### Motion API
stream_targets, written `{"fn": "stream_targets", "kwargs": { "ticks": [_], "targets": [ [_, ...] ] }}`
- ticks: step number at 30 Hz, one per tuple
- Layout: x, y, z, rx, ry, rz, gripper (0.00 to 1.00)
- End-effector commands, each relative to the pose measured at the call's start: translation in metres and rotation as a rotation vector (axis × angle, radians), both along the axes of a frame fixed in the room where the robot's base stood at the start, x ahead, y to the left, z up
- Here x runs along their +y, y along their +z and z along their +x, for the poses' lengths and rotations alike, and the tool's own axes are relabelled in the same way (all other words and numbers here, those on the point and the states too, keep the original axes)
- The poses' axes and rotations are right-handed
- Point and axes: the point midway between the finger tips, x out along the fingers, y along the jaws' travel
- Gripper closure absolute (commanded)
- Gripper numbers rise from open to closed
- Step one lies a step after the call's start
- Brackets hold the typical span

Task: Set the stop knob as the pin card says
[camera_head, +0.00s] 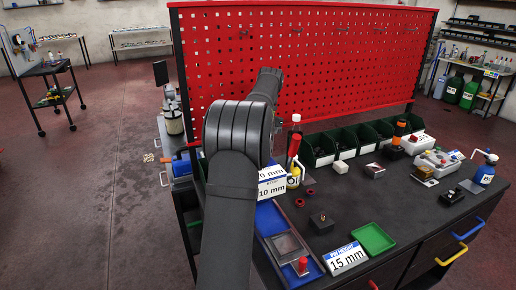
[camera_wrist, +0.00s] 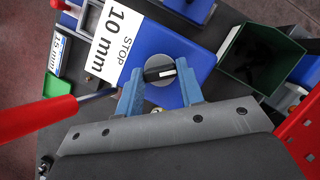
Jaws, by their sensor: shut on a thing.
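In the wrist view, a black stop knob (camera_wrist: 155,75) with a white mark toward its right end sits on a grey disc on a blue block (camera_wrist: 188,52). A white label (camera_wrist: 118,42) beside the knob reads "STOP 10 mm". My gripper (camera_wrist: 160,84) has its two blue fingers on either side of the knob, shut on it. In the head view my arm hides the gripper and knob; a white 10 mm label (camera_head: 272,188) shows beside the arm. The pin card (camera_head: 345,258) reads "PIN HEIGHT 15 mm" at the table's front; its "15 mm" also shows in the wrist view (camera_wrist: 58,52).
A green bin (camera_wrist: 258,55) stands close right. Several green bins line the back edge below a red pegboard (camera_head: 310,60). A blue tray (camera_head: 268,218) and a green tray (camera_head: 373,239) lie nearer the front.

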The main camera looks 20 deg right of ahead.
Motion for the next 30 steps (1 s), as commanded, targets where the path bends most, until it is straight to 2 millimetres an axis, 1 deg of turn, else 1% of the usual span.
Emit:
{"fn": "stream_targets", "kwargs": {
  "ticks": [9,18,24,30],
  "targets": [
    [-0.002,0.0007,-0.002,-0.001,-0.299,0.0,0.88],
    [-0.0027,0.0007,-0.003,-0.001,-0.539,-0.001,0.88],
    [-0.0027,0.0006,-0.0034,-0.001,-0.646,0.0,0.88],
    [-0.0028,0.0002,-0.0035,-0.001,-0.704,-0.001,0.88]
  ]
}}
